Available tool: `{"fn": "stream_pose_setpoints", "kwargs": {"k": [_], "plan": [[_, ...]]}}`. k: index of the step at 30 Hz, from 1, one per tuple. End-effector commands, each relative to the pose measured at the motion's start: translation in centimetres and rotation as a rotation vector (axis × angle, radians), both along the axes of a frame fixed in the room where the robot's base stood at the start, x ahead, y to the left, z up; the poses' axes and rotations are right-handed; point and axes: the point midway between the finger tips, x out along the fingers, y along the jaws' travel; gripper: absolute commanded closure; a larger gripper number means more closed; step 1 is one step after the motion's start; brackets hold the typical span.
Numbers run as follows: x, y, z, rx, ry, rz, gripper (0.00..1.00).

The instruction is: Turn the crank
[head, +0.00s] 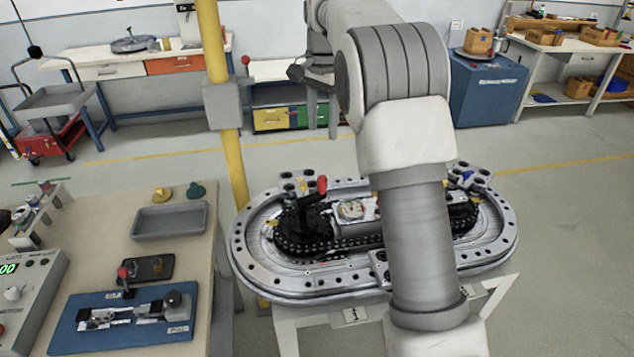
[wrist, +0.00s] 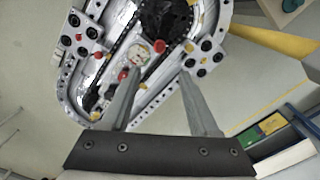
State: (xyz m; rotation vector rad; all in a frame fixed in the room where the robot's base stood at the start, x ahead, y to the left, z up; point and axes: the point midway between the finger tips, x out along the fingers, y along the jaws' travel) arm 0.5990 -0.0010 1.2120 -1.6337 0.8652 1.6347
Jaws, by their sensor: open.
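The crank (head: 322,186) has an upright red handle on a dark arm. It stands over the black sprocket (head: 300,218) at the left end of the oval ring track (head: 300,290). In the wrist view, a red knob (wrist: 159,46), which looks like the crank's handle, lies beyond the fingertips beside the black sprocket (wrist: 163,20). My gripper (wrist: 160,74) is open, with nothing between its two grey fingers. It is apart from the crank, above the track's edge. In the head view, my arm covers the track's right-middle part.
A workbench (head: 165,245) with a grey tray (head: 170,220) and a blue fixture (head: 130,318) stands on the left. A yellow post (head: 213,60) rises just behind the track's left end. A blue cabinet (head: 487,90) stands at the back right. Floor right of the track is clear.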

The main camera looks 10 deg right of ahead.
Motion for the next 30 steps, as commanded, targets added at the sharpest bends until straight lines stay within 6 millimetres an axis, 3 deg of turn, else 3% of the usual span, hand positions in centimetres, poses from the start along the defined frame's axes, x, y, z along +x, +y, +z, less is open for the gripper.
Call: {"fn": "stream_pose_setpoints", "kwargs": {"k": [21, 30], "plan": [[-0.1, 0.0, -14.2, 0.000, 0.002, 0.002, 0.39], [-0.1, 0.0, -16.6, 0.000, -0.001, 0.002, 0.39]]}}
